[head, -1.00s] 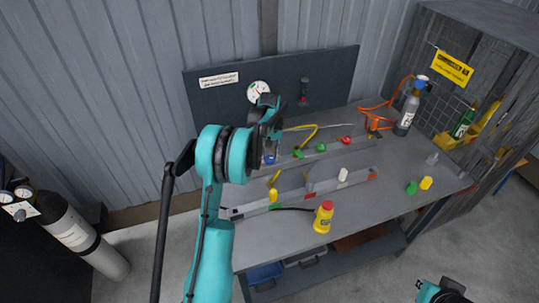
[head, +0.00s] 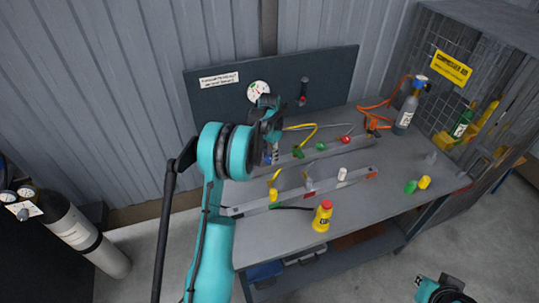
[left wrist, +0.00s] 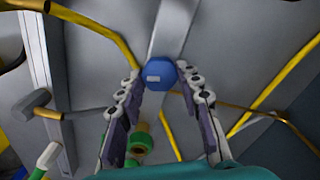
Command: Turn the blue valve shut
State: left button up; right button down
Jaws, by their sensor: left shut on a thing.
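The blue valve (left wrist: 159,75) shows in the left wrist view as a faceted blue knob with a small pale mark. The fingertips of my left gripper (left wrist: 159,82) are closed on its two sides. In the head view my left gripper (head: 271,157) is down at the left end of the rear rail, and the valve is mostly hidden by it. My right gripper (head: 446,292) is only partly in view at the bottom right, away from the bench; its fingers are not clear.
The grey bench (head: 270,236) carries a yellow bottle with a red cap (head: 322,216), a red knob (head: 346,139) and a green knob (head: 320,146). Yellow pipes (head: 305,137) rise close to the left gripper. A gauge (head: 258,92) is on the back panel.

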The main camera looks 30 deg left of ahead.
aim_at(270, 157)
pick_arm(q)
jog(key=shift+m, duration=1.2)
jog(key=o, duration=1.2)
jog(key=shift+c, duration=0.2)
notch_tip(270, 157, up, 12)
